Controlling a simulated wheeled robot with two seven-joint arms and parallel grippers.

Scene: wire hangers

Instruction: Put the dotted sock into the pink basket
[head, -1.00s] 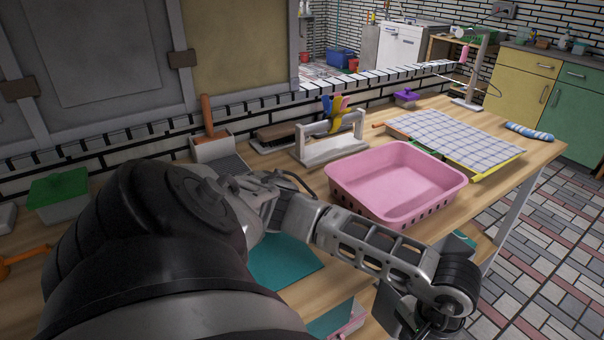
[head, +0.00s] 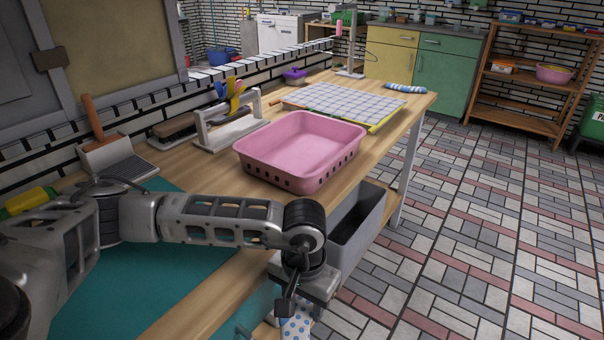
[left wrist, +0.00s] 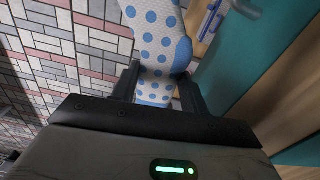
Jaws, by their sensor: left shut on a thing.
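The dotted sock, white with blue dots and a blue patch, hangs from my left gripper (head: 292,300); its lower part (head: 297,329) shows at the bottom of the head view. In the left wrist view, the sock (left wrist: 156,35) is pinched between the two dark fingers of my left gripper (left wrist: 158,88). The gripper is beyond the table's front edge, over the floor side. The pink basket (head: 270,174) stands on the table, behind and above the gripper in the head view, apart from it. It looks empty. My right gripper is not in view.
A grey bin (head: 362,235) is beside the table's front edge, right of my left gripper. A checked cloth (head: 345,102) lies behind the basket, with a striped blue roll (head: 406,88) near it. A white rack (head: 228,130) and a dustpan (head: 112,160) stand left.

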